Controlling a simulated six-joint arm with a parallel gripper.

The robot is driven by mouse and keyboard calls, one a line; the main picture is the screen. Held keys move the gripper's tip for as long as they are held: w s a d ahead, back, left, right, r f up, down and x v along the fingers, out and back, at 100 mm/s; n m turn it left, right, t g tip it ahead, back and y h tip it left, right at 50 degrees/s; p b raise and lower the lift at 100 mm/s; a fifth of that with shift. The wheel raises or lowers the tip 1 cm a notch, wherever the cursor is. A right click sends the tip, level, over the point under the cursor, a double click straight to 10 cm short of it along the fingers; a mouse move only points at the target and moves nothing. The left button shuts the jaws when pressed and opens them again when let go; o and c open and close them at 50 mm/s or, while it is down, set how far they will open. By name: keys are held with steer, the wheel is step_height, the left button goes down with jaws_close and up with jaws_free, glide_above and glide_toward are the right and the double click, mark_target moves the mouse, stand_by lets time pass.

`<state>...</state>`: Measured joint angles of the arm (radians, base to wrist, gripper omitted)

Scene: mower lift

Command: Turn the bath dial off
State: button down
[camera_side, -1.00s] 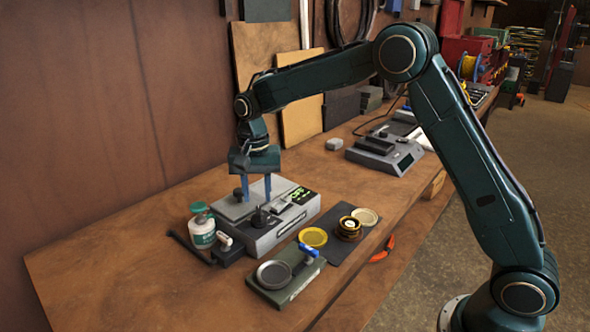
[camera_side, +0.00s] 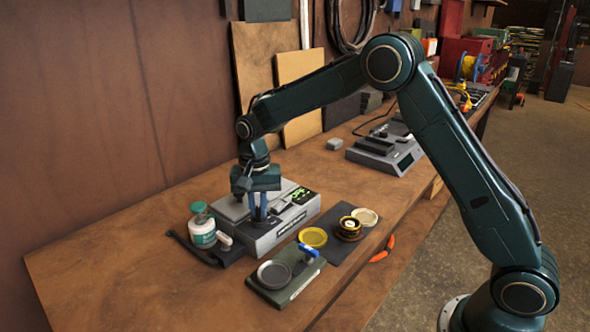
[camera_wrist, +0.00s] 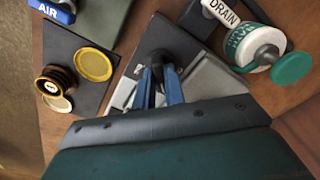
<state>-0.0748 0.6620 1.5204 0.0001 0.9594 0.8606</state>
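My gripper (camera_side: 259,214) points down over the dial. In the wrist view its two blue fingers (camera_wrist: 158,72) stand one on each side of the dial and appear closed on it. The dial's pointer mark cannot be read.
A white and green jar (camera_side: 202,233) and a DRAIN handle (camera_wrist: 221,13) are beside the bath. A green plate with a blue AIR valve (camera_side: 308,250) lies in front. A dark mat (camera_side: 349,247) holds a yellow dish (camera_side: 313,237) and brass rings (camera_side: 349,228). Another grey device (camera_side: 383,153) stands farther back.

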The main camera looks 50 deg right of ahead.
mark_target(258, 209)
steer(key=shift+n, duration=0.3)
steer(key=n, duration=0.4)
steer(key=shift+n, duration=2.2)
steer(key=c, duration=1.5)
jaws_free()
steer(key=shift+o, duration=0.2)
steer(key=shift+r, duration=0.1)
step_height(258, 209, up, 14)
